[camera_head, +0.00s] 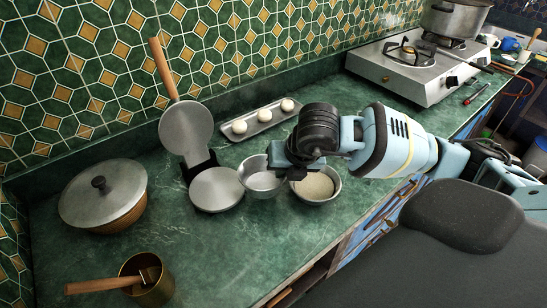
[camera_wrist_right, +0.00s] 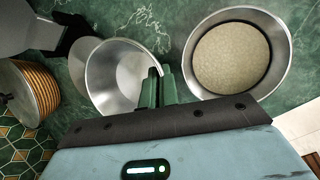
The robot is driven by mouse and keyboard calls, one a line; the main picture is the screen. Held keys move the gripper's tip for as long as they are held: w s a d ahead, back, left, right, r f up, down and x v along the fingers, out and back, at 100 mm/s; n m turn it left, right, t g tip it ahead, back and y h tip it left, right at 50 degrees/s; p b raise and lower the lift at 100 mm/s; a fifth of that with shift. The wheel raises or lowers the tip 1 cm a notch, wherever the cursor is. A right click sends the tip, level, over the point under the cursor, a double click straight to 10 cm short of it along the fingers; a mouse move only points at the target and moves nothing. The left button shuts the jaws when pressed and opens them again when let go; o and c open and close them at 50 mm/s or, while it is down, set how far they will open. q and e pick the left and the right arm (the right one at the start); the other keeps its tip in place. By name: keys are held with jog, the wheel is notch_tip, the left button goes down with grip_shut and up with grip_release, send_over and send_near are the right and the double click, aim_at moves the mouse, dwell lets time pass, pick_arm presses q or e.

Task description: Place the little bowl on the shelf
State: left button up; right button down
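The little bowl, an empty grey metal bowl (camera_head: 262,180), is at the middle of the green counter beside a round flat metal press. It also shows in the right wrist view (camera_wrist_right: 118,72), on the left. My right gripper (camera_head: 287,165) reaches in from the right. In the right wrist view its two green fingers (camera_wrist_right: 158,90) are close together at the bowl's right rim, with the rim between them. The gripper partly hides the bowl in the head view. I cannot tell whether the bowl is clear of the counter. No shelf is clearly visible. My left gripper is not in view.
A second metal bowl (camera_head: 316,187) holding pale contents stands close on the right. The open press (camera_head: 216,190) is on the left. A tray (camera_head: 258,122) with dough balls lies behind. A lidded pot (camera_head: 103,194) and brass pot (camera_head: 147,280) stand left. Counter in front is clear.

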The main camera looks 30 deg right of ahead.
jog(key=w+d, duration=0.1)
jog(key=w, duration=0.2)
jog(key=w+d, duration=0.1)
jog(key=w, duration=0.1)
jog(key=w+d+f, duration=0.1)
jog(key=w, duration=0.2)
jog(key=shift+w, duration=0.3)
jog(key=shift+f+p, duration=0.3)
jog(key=shift+f, duration=1.4)
jog(key=shift+f, duration=0.1)
jog(key=c, duration=1.7)
grip_release()
